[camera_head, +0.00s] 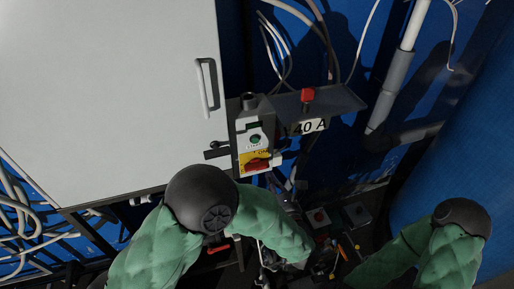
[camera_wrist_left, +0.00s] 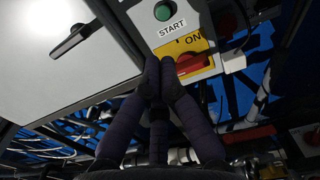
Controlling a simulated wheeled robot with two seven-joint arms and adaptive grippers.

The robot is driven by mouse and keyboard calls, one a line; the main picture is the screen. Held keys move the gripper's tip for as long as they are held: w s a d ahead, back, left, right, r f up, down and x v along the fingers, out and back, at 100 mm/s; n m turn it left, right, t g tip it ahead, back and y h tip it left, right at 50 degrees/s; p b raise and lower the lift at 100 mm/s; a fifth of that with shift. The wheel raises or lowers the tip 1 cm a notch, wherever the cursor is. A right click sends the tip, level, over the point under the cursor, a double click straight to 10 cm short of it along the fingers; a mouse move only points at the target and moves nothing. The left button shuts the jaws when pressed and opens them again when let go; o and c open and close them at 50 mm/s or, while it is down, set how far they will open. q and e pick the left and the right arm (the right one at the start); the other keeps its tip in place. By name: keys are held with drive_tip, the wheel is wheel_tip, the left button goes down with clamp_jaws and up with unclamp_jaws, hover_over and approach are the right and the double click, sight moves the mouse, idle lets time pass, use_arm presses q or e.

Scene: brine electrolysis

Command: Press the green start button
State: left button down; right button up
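The green start button (camera_head: 255,139) sits on a grey control box beside the white cabinet door. It also shows at the top of the left wrist view (camera_wrist_left: 163,12), above a white START label (camera_wrist_left: 172,28). My left gripper (camera_wrist_left: 160,62) has its two dark fingers together at the tips, with nothing seen between them. In the left wrist view the tips appear below the button and label, beside the yellow switch plate, and do not cover the button. I cannot tell their distance from the panel. My right arm comes in at the lower right of the head view; its gripper is unclear there.
A red rotary switch (camera_wrist_left: 192,64) on a yellow ON plate (camera_head: 246,159) is just below the button. A red knob (camera_head: 308,95) stands on a bracket above a 40 A sign (camera_head: 304,128). The white cabinet (camera_head: 110,90) has a handle (camera_head: 208,85). Cables hang behind.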

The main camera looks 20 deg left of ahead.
sight(254, 142)
use_arm(q)
drive_tip(key=shift+w, duration=0.1)
drive_tip(key=x, duration=1.4)
drive_tip(key=shift+p, duration=0.35)
